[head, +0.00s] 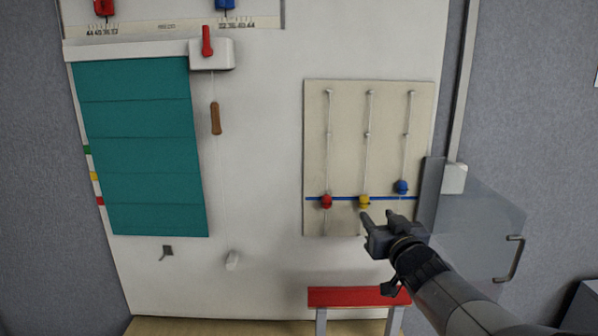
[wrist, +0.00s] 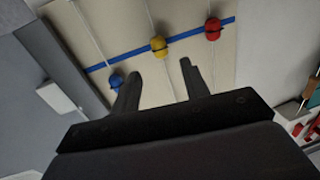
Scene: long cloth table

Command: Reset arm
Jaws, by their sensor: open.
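My gripper (head: 374,228) is open and empty, in front of the lower part of a beige slider panel (head: 348,120). In the wrist view my gripper's two fingers (wrist: 160,82) stand apart with nothing between them. The panel has three vertical tracks with a red knob (head: 327,202), a yellow knob (head: 364,202) and a blue knob (head: 402,187). A blue line (head: 345,198) crosses the panel. The red and yellow knobs sit at the line; the blue knob sits a little above it. The gripper is just below the yellow and blue knobs, apparently apart from them.
A clear door-like panel (head: 475,215) with a handle (head: 514,258) stands right of my arm. A red-topped stand (head: 345,297) is below. At left hang a teal blind (head: 145,150), a cord with a brown handle (head: 215,118) and a small hook (head: 167,251). A red lever (head: 207,41) is above.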

